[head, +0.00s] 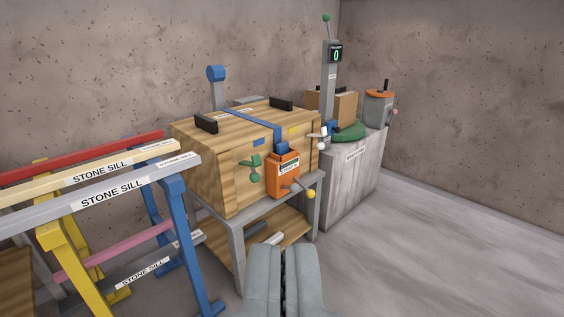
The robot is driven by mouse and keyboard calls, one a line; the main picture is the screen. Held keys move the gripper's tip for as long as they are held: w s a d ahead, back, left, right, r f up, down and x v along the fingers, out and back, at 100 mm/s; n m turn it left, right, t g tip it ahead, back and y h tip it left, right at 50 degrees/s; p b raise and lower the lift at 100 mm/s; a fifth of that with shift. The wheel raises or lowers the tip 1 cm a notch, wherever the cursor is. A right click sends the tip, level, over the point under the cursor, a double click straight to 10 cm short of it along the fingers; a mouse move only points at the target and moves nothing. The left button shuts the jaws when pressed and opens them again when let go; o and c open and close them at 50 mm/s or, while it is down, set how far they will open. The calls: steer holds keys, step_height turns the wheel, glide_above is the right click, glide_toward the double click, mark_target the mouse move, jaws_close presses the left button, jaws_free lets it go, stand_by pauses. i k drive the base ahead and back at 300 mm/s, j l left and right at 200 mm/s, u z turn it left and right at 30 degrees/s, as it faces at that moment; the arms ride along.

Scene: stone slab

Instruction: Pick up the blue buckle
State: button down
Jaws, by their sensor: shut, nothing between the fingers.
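A blue strap (250,121) runs across the top of a wooden crate (205,160) to its front edge. A small blue piece (282,148), which looks like the blue buckle, sits at the strap's front end, just above an orange box (284,178) on the crate's front. Another small blue piece (332,127) shows to the right, by the stone block; I cannot tell for certain which is the buckle. My gripper (285,250) is at the bottom centre of the head view, shut and empty, nearer the camera than the crate and apart from it.
The crate stands on a grey-legged table (314,205). Sawhorse-like racks with bars marked STONE SILL (115,190) fill the left. A grey stone block (352,185) carries a green disc (349,132). A yellow-knobbed lever (310,194) projects from the orange box. Floor at right is clear.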

mark_target(283, 148)
steer(key=i+j, duration=0.1)
steer(key=i, duration=0.35)
steer(key=i+j+z, duration=0.1)
steer(key=i, duration=0.35)
steer(key=i+j+z, duration=0.1)
steer(key=i, duration=0.35)
steer(key=i+j, duration=0.3)
steer(key=i, duration=0.15)
steer(key=i+j+z, duration=0.1)
steer(key=i, duration=0.3)
